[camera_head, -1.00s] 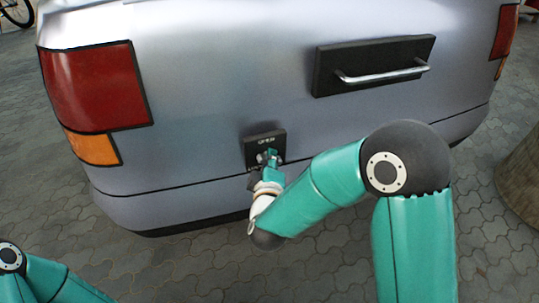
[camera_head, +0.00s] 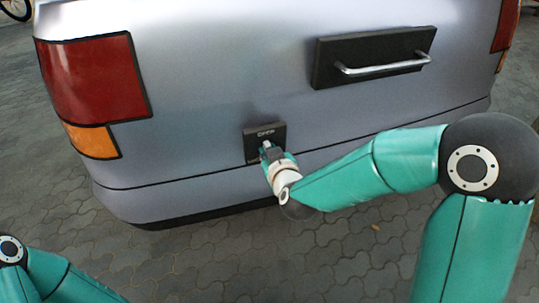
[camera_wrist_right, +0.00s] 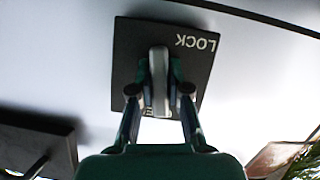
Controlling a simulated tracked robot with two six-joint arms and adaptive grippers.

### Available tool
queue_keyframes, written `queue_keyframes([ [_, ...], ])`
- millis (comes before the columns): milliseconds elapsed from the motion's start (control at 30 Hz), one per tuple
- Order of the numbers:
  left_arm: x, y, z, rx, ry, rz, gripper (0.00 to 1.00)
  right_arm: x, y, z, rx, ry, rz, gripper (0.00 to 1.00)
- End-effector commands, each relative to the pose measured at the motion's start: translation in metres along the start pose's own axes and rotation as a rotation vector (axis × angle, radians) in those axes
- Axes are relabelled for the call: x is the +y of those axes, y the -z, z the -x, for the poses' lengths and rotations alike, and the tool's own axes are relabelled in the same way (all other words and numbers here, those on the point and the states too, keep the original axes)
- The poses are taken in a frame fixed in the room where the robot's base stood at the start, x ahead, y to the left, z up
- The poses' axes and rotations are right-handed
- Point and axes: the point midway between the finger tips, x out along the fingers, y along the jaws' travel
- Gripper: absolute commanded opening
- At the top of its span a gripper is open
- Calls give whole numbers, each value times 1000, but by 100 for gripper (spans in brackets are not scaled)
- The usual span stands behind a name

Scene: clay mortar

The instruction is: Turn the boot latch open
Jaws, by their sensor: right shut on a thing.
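The boot latch is a square black plate (camera_head: 252,146) low on the back of a silver car, with OPEN lettered along its top edge. In the right wrist view, the plate (camera_wrist_right: 127,60) also shows the word LOCK, appearing upside down. A grey latch handle (camera_wrist_right: 158,65) stands out from the plate's middle. My right gripper (camera_wrist_right: 160,90) is shut on this handle, one finger on each side. In the head view, my right gripper (camera_head: 270,153) points at the plate from below right and hides much of the handle. My left gripper is out of view; only my left arm shows.
A black panel with a metal bar handle (camera_head: 385,68) is on the boot above right. A red tail light (camera_head: 92,80) is at left, with an orange one (camera_head: 92,141) below it. Grey paving (camera_head: 200,260) lies in front, clear of objects near the latch.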

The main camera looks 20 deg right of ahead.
Motion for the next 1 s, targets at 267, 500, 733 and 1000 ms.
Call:
queue_keyframes([
  [267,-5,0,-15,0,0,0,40,-1,-8,-1,-15,59,-141,0],
  [500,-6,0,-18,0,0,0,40,-2,-7,0,-17,81,-188,0],
  [733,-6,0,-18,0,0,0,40,-2,-6,0,-17,84,-194,0],
  [1000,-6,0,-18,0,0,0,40,-2,-6,0,-15,84,-193,31],
])
